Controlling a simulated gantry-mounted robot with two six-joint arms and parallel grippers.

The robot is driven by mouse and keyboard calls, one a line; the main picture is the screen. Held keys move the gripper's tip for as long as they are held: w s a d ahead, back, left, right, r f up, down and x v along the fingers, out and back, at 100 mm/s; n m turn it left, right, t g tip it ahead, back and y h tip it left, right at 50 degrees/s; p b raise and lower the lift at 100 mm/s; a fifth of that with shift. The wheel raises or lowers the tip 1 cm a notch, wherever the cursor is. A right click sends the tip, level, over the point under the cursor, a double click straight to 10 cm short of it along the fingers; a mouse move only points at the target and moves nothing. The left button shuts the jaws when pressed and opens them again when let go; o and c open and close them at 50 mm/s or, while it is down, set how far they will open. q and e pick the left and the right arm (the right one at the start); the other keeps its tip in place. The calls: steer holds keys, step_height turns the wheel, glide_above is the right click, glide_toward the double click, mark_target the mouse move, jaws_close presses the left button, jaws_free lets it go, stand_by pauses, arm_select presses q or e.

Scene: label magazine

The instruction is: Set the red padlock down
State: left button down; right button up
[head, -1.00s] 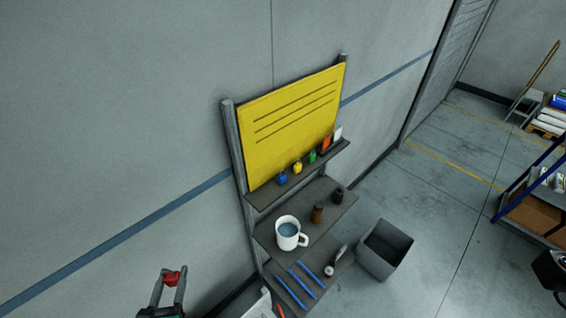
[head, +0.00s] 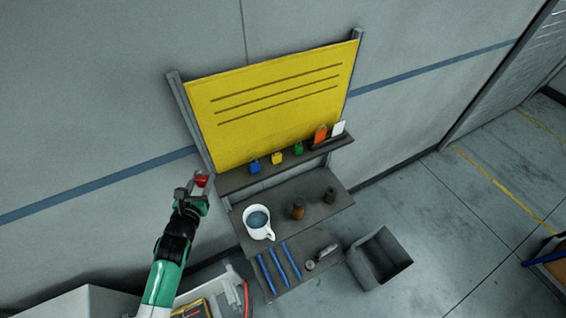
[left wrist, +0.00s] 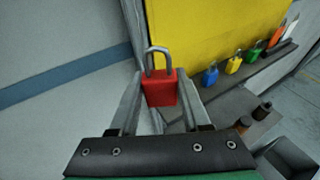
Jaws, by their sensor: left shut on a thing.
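The red padlock (head: 201,181) is held between the fingers of my left gripper (head: 191,188), in the air to the left of the shelf unit. In the left wrist view the padlock (left wrist: 161,90) is upright with its grey shackle on top, and the fingers touch its two sides. Blue (head: 254,167), yellow (head: 277,159) and green (head: 298,148) padlocks stand in a row on the upper shelf (head: 232,182) below the yellow board (head: 270,100). My right gripper does not show.
Blue pens (head: 279,264) lie on the lower shelf. A grey bin (head: 380,258) stands on the floor to the right. The upper shelf's left end is clear.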

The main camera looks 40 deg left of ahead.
arm_select(q)
steer(key=shift+n+g+y, duration=0.4)
steer(key=shift+n+y, duration=0.1)
steer(key=w+a+f+b, duration=0.1)
steer(key=w+f+b, duration=0.1)
steer(key=w+f, duration=0.1)
steer(key=w+a+f+b, duration=0.2)
steer(key=w+f, duration=0.1)
steer(key=w+a+f+b, duration=0.1)
steer(key=w+f+b, duration=0.1)
steer(key=w+f, duration=0.1)
steer(key=shift+w+a+f+b, duration=0.25)
steer(key=shift+w+a+b, duration=0.1)
steer(key=shift+w, duration=0.1)
steer(key=shift+w+f, duration=0.1)
steer(key=shift+w, duration=0.1)
steer(key=f, duration=0.1)
steer(key=f+b, duration=0.2)
steer(key=shift+w+f, duration=0.15)
steer(key=shift+w, duration=0.15)
steer(key=shift+f, duration=0.15)
steer(key=shift+f, duration=0.2)
steer(key=c, duration=0.7)
jaws_free()
